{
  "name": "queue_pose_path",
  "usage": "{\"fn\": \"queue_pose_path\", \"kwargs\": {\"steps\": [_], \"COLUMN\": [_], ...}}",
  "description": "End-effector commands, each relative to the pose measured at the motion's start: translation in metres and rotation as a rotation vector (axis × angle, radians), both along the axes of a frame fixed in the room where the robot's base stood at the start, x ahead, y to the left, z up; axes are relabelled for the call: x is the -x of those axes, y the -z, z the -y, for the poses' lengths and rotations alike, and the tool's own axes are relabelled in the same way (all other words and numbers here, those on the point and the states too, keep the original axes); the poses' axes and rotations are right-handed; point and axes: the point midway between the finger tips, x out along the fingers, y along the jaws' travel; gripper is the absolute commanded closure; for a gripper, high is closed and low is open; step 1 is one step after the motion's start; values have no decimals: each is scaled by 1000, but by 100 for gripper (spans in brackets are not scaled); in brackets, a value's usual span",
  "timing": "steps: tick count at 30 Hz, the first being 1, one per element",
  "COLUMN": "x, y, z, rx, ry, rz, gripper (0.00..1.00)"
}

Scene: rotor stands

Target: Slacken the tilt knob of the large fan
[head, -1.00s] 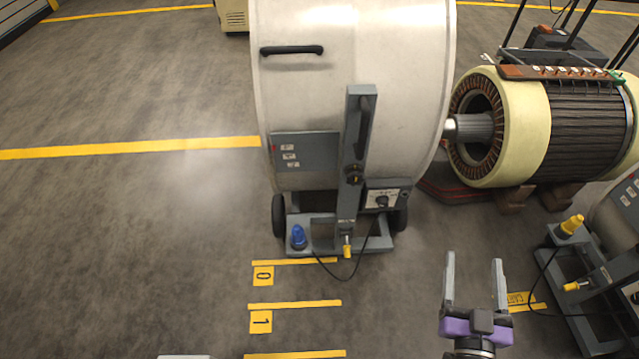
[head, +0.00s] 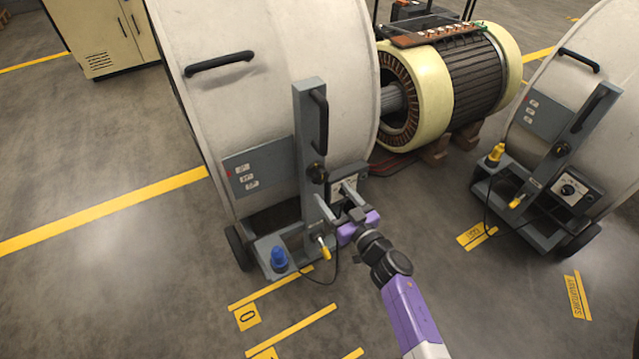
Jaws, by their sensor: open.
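The large fan (head: 270,100), a big pale drum on a grey wheeled stand, fills the left-centre of the head view. Its black tilt knob (head: 317,173) sits on the grey upright bracket (head: 309,110) at the drum's side. My gripper (head: 331,191), with a purple body and grey fingers, is open just below and slightly right of the knob. The fingers point toward the stand, and nothing shows between them. They appear apart from the knob, but I cannot tell the depth gap. The gripper partly hides the control box (head: 345,184) with its dial.
A second drum fan (head: 570,130) stands at right. A motor stator (head: 465,80) lies behind. The floor at left is clear.

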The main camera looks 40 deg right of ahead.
Motion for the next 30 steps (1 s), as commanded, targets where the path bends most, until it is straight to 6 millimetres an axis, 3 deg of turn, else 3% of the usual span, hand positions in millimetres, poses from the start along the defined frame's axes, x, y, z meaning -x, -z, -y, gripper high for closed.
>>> {"fn": "queue_pose_path", "kwargs": {"steps": [10,22,30], "x": [-47,-55,-55], "y": [2,0,0], "z": [14,16,16], "rx": [3,2,2], "ry": [0,1,1], "rz": [1,-1,-1], "gripper": [32,32,83]}}
